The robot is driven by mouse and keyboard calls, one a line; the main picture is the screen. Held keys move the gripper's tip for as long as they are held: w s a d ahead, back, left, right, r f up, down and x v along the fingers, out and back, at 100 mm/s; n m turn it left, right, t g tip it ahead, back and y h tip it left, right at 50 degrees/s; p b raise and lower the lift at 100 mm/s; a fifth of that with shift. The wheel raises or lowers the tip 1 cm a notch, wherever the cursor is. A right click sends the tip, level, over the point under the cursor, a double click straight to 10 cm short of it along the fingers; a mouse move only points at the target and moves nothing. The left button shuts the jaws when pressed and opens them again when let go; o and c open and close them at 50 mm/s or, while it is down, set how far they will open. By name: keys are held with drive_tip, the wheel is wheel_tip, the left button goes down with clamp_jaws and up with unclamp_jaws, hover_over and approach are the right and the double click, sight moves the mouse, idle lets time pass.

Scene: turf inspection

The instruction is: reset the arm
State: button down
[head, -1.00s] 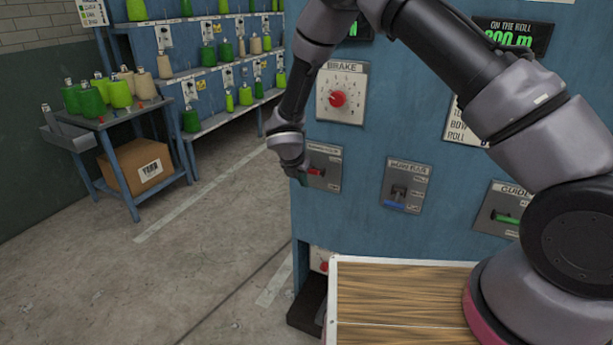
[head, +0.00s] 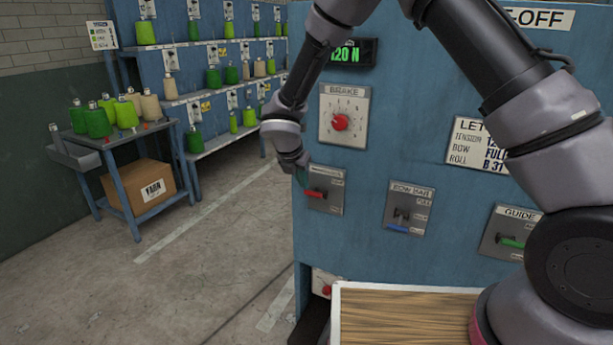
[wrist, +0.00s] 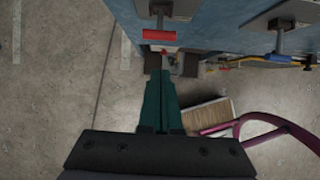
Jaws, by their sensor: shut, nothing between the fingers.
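My gripper (head: 301,179) hangs at the left edge of the blue machine panel, close to the red-handled lever (head: 316,193). In the wrist view its dark green fingers (wrist: 161,82) are together with nothing between them. The red lever handle (wrist: 158,35) is beyond the fingertips there, with a gap in the picture. My arm is bent, reaching across the panel from the right of the head view.
The panel also carries the brake dial (head: 340,122), a blue-handled lever (head: 398,228) and a green-handled lever (head: 512,242). A wood-topped surface (head: 400,318) lies below. A cart (head: 88,140) with yarn cones and a yarn rack stand left; open floor lies between.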

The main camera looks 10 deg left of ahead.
drive_tip(key=s+d+r+m, duration=0.3)
drive_tip(key=d+r+m, duration=1.4)
drive_tip(key=d+r, duration=0.55)
drive_tip(key=s+d+r+m+y, duration=0.1)
drive_tip(key=s+d+r+m, duration=0.2)
drive_tip(key=s+m, duration=0.3)
drive_tip(key=s+d+r+m+t+y, duration=0.1)
drive_tip(key=s+d+r+m, duration=0.3)
drive_tip(key=s+m, duration=0.2)
drive_tip(key=s+d+r+m+t+y, duration=0.1)
drive_tip(key=s+d+r+m+y, duration=0.1)
drive_tip(key=s+d+r+m, duration=0.2)
drive_tip(key=s+m, duration=0.3)
drive_tip(key=shift+s+d+r, duration=0.15)
drive_tip(key=shift+d, duration=0.2)
